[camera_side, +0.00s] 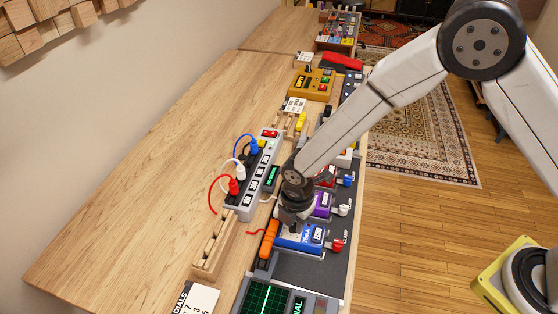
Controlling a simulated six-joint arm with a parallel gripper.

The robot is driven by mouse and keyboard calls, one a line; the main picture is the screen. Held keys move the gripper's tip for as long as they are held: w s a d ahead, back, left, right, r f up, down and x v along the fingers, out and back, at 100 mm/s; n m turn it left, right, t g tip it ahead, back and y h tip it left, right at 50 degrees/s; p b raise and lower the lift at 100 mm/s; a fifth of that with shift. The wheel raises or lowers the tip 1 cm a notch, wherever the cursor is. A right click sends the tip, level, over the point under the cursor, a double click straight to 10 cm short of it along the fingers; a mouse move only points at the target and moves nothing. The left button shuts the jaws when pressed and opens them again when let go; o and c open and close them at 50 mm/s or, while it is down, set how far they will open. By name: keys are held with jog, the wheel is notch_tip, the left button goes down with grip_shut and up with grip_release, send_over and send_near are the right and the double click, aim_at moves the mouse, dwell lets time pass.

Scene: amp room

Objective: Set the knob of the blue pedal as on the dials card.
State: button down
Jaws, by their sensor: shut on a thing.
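The blue pedal (289,242) lies on the dark board near the front of the table. My gripper (293,224) points down over its upper left part. The fingers are shut on the pedal's knob, which they mostly hide, so its pointer and setting cannot be read. The dials card (197,299) lies at the bottom edge of the view. It is cut off; "DIALS" and a few figures show, turned sideways.
A purple pedal (323,205) stands just behind the blue one. A red plug (338,246) is at its right and an orange block (269,239) at its left. A power strip (257,177) with cables and a green-screened device (264,298) are close. The table's left side is clear.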

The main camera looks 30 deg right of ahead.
aim_at(294, 225)
jog(key=m, duration=1.2)
jog(key=shift+m, duration=0.4)
jog(key=c, duration=0.7)
grip_release()
jog(key=shift+s, duration=0.1)
jog(key=shift+c, duration=0.2)
jog(key=shift+r, duration=0.15)
jog(key=shift+a+r, duration=0.1)
jog(key=shift+r, duration=3.7)
